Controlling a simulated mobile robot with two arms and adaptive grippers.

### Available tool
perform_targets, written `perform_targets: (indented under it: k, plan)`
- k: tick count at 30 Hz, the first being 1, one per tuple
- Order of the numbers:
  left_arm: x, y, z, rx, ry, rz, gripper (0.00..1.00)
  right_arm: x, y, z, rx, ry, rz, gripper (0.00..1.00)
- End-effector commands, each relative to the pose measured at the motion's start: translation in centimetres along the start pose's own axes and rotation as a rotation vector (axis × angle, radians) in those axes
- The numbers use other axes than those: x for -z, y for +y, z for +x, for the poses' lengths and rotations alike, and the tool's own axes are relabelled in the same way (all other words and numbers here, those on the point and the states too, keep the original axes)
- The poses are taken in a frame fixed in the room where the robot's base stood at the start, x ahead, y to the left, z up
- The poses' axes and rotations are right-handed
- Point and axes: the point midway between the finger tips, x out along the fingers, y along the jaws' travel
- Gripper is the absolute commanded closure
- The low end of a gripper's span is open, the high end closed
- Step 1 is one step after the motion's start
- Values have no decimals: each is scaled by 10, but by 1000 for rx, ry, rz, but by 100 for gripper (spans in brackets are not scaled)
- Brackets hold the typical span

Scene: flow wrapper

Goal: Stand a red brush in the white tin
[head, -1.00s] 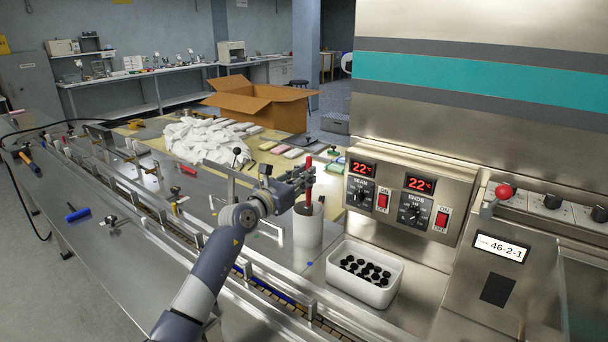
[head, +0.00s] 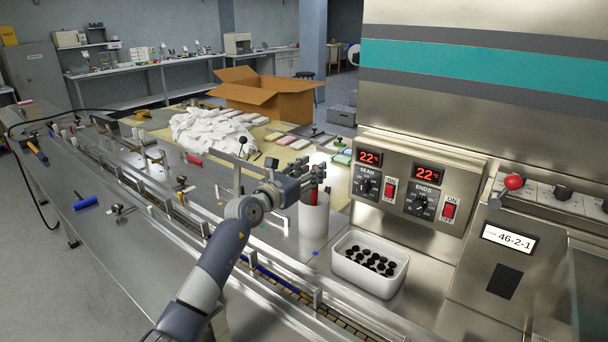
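The white tin (head: 314,221) stands upright on the steel deck, left of the white tub. A red brush (head: 314,196) is upright at the tin's mouth, its lower part hidden inside the tin. My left gripper (head: 314,174) is just above the rim, at the upper part of the brush and hiding its top. Its dark fingers overlap the handle, so I cannot tell whether they grip it or stand apart. My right gripper is not in view.
A white tub (head: 370,269) with several black caps stands right of the tin, before the control panel (head: 408,190). A conveyor rail runs in front. A blue-handled tool (head: 85,203) lies left.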

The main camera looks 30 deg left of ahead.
Motion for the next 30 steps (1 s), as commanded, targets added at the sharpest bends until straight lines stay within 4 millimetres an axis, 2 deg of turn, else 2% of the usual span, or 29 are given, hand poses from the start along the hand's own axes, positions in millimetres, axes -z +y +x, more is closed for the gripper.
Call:
perform_targets:
  k: [5,18,24,30]
  plan:
    - [1,1,-17,-1,2,1,62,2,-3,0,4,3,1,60]
    - [2,0,-97,-1,3,1,62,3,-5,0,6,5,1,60]
    - [0,0,-115,-1,1,0,62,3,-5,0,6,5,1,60]
    - [0,0,-119,0,0,0,62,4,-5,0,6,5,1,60]
